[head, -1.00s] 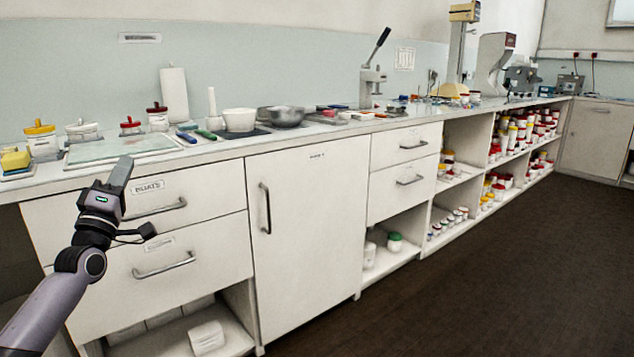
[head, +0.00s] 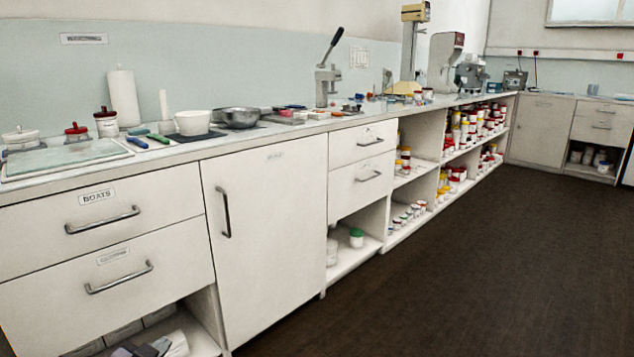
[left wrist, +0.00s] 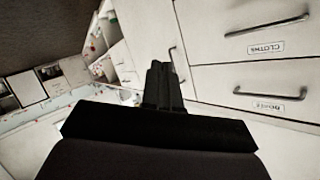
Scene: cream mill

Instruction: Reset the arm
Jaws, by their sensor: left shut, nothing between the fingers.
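My left gripper (head: 140,350) shows only as a small dark tip at the bottom edge of the head view, low in front of the cabinet. In the left wrist view its two dark fingers (left wrist: 160,88) lie together, shut with nothing between them. The wrist picture is upside down and shows the cabinet drawers beside the fingers. No object is held. My right gripper is in neither view.
A white drawer labelled BOATS (head: 97,212) is closed, as is the tall cupboard door (head: 270,240). The worktop above carries jars, a white mortar (head: 194,122) and a metal bowl (head: 237,117). Dark floor (head: 450,270) is clear at right.

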